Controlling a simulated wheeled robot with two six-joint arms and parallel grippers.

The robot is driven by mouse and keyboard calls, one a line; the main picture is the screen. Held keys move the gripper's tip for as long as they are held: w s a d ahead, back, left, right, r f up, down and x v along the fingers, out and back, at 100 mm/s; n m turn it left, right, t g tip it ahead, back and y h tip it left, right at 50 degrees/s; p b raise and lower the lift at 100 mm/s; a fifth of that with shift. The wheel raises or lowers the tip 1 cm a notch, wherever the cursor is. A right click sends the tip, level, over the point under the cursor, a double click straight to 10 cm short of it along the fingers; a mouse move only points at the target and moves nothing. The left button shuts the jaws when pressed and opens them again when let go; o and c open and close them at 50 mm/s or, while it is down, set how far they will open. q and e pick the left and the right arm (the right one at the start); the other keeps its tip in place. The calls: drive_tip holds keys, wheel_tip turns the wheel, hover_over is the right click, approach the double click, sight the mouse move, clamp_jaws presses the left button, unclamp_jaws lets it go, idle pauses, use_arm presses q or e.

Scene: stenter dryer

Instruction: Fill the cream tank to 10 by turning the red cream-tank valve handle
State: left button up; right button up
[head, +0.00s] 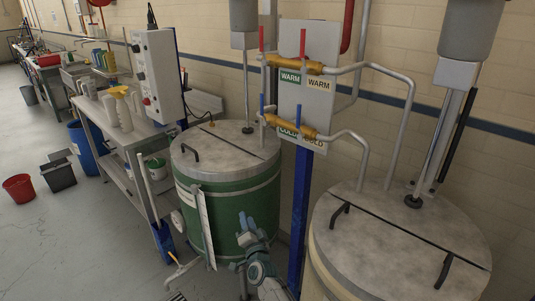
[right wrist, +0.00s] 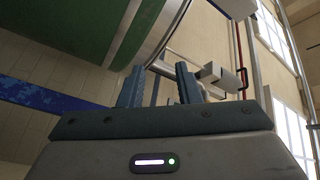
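The cream tank (head: 323,262) stands at the right with a grey lid (head: 400,235); its lower part is cut off and no level scale on it shows. Two upright red handles sit on the brass warm valve, a left one (head: 262,39) and a right one (head: 303,42), the right one on the cream tank's side. My right gripper (head: 243,220) is low in front of the green tank (head: 262,203), well below the handles. In the right wrist view its two fingers (right wrist: 158,78) stand apart with nothing between them. My left gripper is out of view.
Blue handles (head: 298,117) sit on the cold valve below. Grey pipes (head: 408,115) run from the white panel (head: 310,100) to the tanks. A steel bench (head: 125,135) with a control box (head: 157,75) stands left.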

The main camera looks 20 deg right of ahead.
drive_tip(key=w+d+r+m+h, duration=0.25)
drive_tip(key=r+m+h, duration=0.55)
drive_tip(key=r, duration=0.7)
drive_tip(key=w+d+r+m+h, duration=0.25)
drive_tip(key=r+m+h, duration=0.25)
drive_tip(key=r+m, duration=0.7)
drive_tip(key=s+d+r+m+g+h, duration=0.1)
drive_tip(key=s+r+m+g+h, duration=0.15)
drive_tip(key=r+m+g, duration=0.6)
drive_tip(key=s+d+r+m+g+h, duration=0.1)
drive_tip(key=r+m+g+h, duration=0.3)
drive_tip(key=r, duration=0.8)
drive_tip(key=m+g+y+p, duration=0.1)
drive_tip(key=m+g+y, duration=0.35)
drive_tip(key=m, duration=0.25)
approach(301, 37)
drive_tip(key=t, duration=0.1)
drive_tip(key=shift+s, duration=0.25)
drive_tip(key=shift+w+d+p, duration=0.15)
drive_tip(key=shift+w+d, duration=0.2)
drive_tip(key=shift+d, duration=1.45)
drive_tip(key=shift+w+d+p, duration=0.1)
drive_tip(key=shift+w+d, duration=0.25)
drive_tip(key=shift+d, duration=1.4)
drive_tip(key=shift+w+d+p, duration=0.15)
drive_tip(key=shift+w+d, duration=0.2)
drive_tip(key=shift+d, duration=1.45)
drive_tip(key=shift+a, duration=0.1)
